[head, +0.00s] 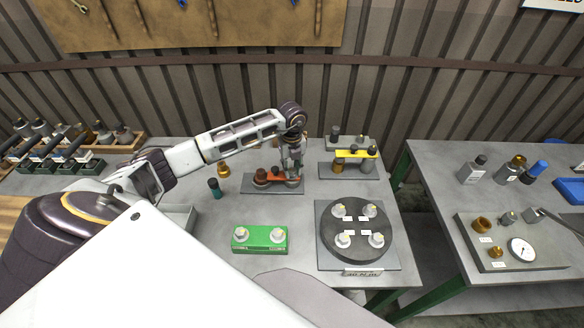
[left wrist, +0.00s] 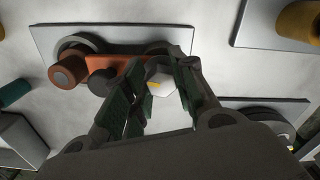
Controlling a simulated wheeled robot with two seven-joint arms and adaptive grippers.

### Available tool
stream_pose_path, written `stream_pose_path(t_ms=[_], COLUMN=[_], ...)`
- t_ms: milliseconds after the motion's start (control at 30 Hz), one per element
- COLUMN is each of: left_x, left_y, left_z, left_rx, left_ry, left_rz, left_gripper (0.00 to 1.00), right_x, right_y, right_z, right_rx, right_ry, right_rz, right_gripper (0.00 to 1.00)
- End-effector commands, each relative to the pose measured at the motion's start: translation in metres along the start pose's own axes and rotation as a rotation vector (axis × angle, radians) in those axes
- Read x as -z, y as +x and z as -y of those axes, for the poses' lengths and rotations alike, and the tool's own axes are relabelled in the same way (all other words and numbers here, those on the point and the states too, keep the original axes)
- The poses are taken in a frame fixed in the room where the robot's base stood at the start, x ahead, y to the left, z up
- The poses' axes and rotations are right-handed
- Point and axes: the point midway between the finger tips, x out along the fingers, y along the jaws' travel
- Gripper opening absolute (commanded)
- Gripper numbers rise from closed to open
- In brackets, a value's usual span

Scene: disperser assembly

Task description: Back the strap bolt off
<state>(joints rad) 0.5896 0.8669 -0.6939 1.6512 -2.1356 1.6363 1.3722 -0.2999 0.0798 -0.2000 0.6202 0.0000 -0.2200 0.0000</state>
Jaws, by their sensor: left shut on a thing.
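The orange strap (head: 275,175) lies across a grey plate (head: 262,188) near the back of the table. It also shows in the left wrist view (left wrist: 117,66), with a rust-brown cylinder and a dark knob near its left end. My left gripper (head: 292,163) points down over the strap's right end. In the left wrist view its fingers (left wrist: 161,72) are closed about a pale hex bolt head (left wrist: 160,80) with a yellow mark. The bolt's shank and the strap's right end are largely hidden by the fingers. My right gripper is not in view.
A second fixture with a yellow bar (head: 355,153) stands to the right. A round dark plate (head: 352,232) with several bolts and a green block (head: 259,239) are in front. A teal-and-black cylinder (head: 214,188) stands left of the strap's plate.

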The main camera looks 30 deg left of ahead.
Motion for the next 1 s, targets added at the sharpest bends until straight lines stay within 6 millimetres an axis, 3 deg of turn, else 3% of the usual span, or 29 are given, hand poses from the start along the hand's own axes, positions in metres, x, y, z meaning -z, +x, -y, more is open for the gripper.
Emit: stream_pose_path(t_ms=[500,533,667,1000], left_x=[-0.0013,-0.0013,-0.0010,-0.0003], left_y=[-0.0013,-0.0013,-0.0010,-0.0006], left_z=[0.0001,0.0001,0.0001,-0.0001], left_rx=[0.002,0.002,0.001,0.000], left_ry=[-0.023,-0.023,-0.023,-0.022], left_rz=[0.003,0.003,0.002,0.001], left_gripper=[0.03,0.29,0.46,0.48], right_x=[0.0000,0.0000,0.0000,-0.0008], right_y=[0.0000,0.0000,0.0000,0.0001], right_z=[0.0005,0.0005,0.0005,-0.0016], right_rx=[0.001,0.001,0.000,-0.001], right_ry=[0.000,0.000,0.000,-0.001], right_rz=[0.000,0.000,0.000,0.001], right_gripper=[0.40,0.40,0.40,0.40])
